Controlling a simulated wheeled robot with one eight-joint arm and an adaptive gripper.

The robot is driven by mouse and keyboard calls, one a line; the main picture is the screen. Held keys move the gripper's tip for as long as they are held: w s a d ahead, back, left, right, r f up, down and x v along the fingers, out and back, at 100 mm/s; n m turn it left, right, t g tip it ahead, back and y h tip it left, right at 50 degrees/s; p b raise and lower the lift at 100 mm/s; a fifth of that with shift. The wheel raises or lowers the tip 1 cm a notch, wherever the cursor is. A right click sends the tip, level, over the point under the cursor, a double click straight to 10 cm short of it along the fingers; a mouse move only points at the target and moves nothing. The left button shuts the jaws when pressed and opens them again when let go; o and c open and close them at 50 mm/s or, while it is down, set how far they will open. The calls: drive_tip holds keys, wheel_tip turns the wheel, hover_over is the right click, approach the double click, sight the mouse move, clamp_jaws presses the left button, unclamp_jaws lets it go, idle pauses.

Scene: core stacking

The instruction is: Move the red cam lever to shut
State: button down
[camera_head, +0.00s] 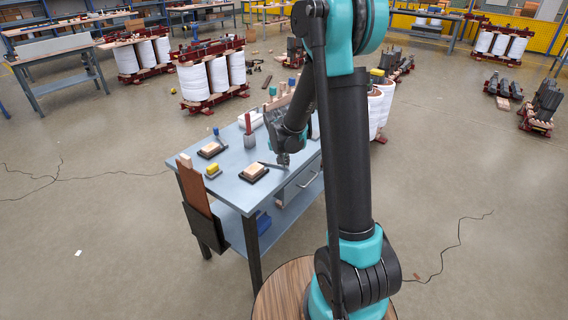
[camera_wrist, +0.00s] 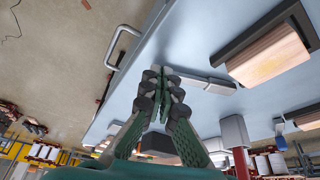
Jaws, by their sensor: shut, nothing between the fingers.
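A red upright lever (camera_head: 248,123) stands on a grey block (camera_head: 250,142) towards the back of the blue-grey table. In the wrist view part of the red lever (camera_wrist: 240,160) and its grey block (camera_wrist: 235,132) show below and right of the fingers. My gripper (camera_head: 284,161) is low over the table, in front and to the right of the lever and apart from it. In the wrist view my gripper (camera_wrist: 171,88) has its fingers together, with nothing between them. The lever's lower end and pivot are too small to make out.
A flat grey bar (camera_wrist: 208,84) lies close beside my fingertips. Wooden blocks on dark holders (camera_head: 253,171) (camera_head: 211,149) and a yellow-topped piece (camera_head: 212,170) stand on the table. A drawer handle (camera_head: 309,179) juts from the table's side. Table surface (camera_head: 232,190) at the near left is clear.

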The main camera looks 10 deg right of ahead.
drive_tip(key=shift+w+d+n, duration=0.2)
drive_tip(key=shift+d+n, duration=0.05)
drive_tip(key=shift+n, duration=0.05)
drive_tip(key=w+n, duration=0.1)
drive_tip(key=w+d+n+y, duration=0.1)
drive_tip(key=n, duration=0.1)
drive_tip(key=shift+w+d, duration=0.1)
drive_tip(key=shift+d, duration=0.2)
drive_tip(key=w+n, duration=0.1)
drive_tip(key=w+n+y, duration=0.1)
drive_tip(key=shift+w+d+n, duration=0.1)
drive_tip(key=shift+d+n, duration=0.25)
drive_tip(key=shift+n, duration=0.05)
drive_tip(key=w+n+y, duration=0.1)
drive_tip(key=w+n, duration=0.1)
drive_tip(key=shift+w+n+y, duration=0.1)
drive_tip(key=shift+n+y, duration=0.2)
drive_tip(key=shift+n, duration=0.1)
drive_tip(key=w+n+y, duration=0.1)
drive_tip(key=w+n, duration=0.1)
drive_tip(key=shift+w+a+n+g, duration=0.2)
drive_tip(key=shift+n+g, duration=0.1)
drive_tip(key=shift+n, duration=0.1)
drive_tip(key=shift+w+a, duration=0.15)
drive_tip(key=shift+w, duration=0.5)
